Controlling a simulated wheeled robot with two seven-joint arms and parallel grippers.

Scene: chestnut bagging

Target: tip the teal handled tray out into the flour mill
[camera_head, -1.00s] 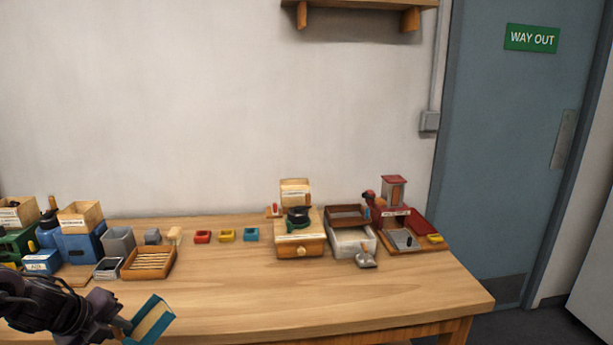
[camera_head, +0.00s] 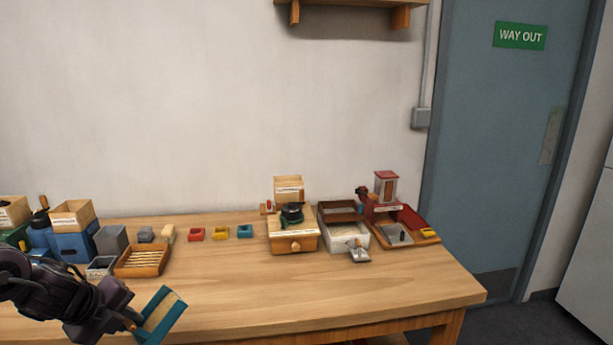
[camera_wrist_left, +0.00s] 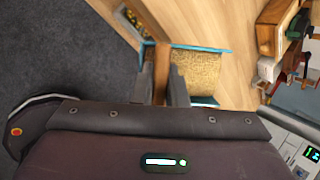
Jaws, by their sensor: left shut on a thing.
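My left gripper (camera_head: 131,319) is shut on the wooden handle (camera_wrist_left: 161,75) of the teal tray (camera_head: 172,321), above the table's front left part. In the left wrist view the tray (camera_wrist_left: 206,47) holds a grainy yellow-tan load. In the head view the tray looks tilted, with its load inside. A wooden mill (camera_head: 293,242) with a knobbed drawer and a black bowl stands right of the table's middle, apart from the tray. A red mill (camera_head: 385,188) stands further right. Labels are too small to read, so I cannot tell which is the flour mill. My right gripper is out of view.
A slatted wooden tray (camera_head: 141,262), a blue machine (camera_head: 70,243) and grey bins stand at the left. Small red (camera_head: 196,234), yellow (camera_head: 220,233) and teal (camera_head: 244,232) dishes line the back. A white bin (camera_head: 345,237) stands between the mills. The table's front middle (camera_head: 260,290) is clear.

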